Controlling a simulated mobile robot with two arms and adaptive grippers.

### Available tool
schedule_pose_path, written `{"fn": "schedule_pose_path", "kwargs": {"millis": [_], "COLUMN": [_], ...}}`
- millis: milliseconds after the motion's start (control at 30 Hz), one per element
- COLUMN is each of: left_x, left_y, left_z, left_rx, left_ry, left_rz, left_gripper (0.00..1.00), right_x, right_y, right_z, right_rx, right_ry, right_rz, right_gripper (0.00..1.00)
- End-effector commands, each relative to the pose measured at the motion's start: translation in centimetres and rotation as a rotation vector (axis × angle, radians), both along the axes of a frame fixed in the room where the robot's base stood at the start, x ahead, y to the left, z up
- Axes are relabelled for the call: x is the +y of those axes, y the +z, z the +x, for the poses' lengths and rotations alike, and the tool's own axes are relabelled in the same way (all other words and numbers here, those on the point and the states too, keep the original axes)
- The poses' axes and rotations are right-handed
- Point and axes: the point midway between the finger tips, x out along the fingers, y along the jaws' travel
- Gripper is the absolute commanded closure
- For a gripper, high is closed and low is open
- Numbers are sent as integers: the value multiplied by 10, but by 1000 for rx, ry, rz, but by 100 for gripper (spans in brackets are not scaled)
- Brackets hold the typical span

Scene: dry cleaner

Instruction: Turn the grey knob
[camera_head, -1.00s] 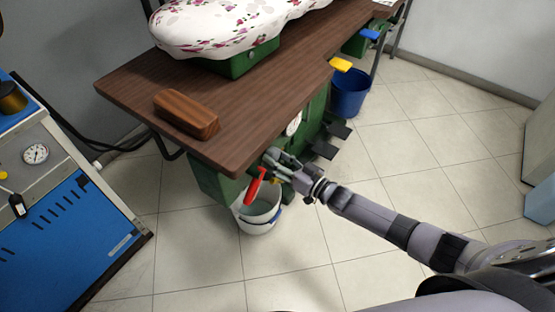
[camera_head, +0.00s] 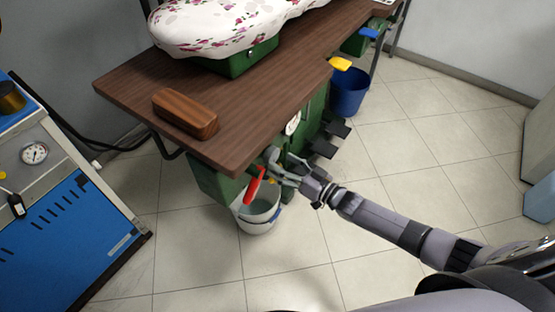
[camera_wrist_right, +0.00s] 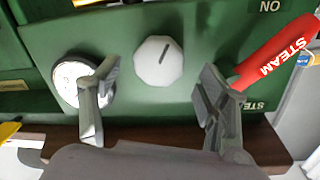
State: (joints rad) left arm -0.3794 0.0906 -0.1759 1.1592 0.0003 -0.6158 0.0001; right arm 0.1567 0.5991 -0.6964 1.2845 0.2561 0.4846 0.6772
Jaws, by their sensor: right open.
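The grey knob (camera_wrist_right: 158,60) is a pale, many-sided dial with a dark pointer line, on the green panel (camera_wrist_right: 205,40) in the right wrist view. My right gripper (camera_wrist_right: 158,92) is open there, one finger to each side of the knob in the picture, with nothing held. The left finger overlaps a round silvery gauge or disc (camera_wrist_right: 68,78). The right finger is close to a red STEAM handle (camera_wrist_right: 280,48). In the head view my right gripper (camera_head: 277,166) is beside the green machine under the table edge, and the knob cannot be made out there. My left gripper is not in view.
The brown table (camera_head: 240,110) overhangs the machine and carries a wooden block (camera_head: 186,112) and a floral pressing pad (camera_head: 215,22). A white bucket (camera_head: 258,222) stands below the red handle (camera_head: 255,187). Tiled floor (camera_head: 400,150) is clear to the right.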

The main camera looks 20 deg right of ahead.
Motion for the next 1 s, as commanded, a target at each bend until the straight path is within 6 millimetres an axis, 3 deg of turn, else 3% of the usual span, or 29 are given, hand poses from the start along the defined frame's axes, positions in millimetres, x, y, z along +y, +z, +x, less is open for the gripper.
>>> {"fn": "schedule_pose_path", "kwargs": {"millis": [200,400,1000], "left_x": [0,0,0], "left_y": [0,0,0], "left_z": [-1,-1,-1], "left_rx": [0,0,0], "left_ry": [-1,-2,-2], "left_rz": [0,0,0], "left_gripper": [100,100,100], "right_x": [-27,-44,-49], "right_y": [0,1,2], "right_z": [-42,-67,-75], "right_rx": [4,2,2], "right_ry": [0,0,-1], "right_rz": [-1,-1,0], "right_gripper": [31,31,31]}}
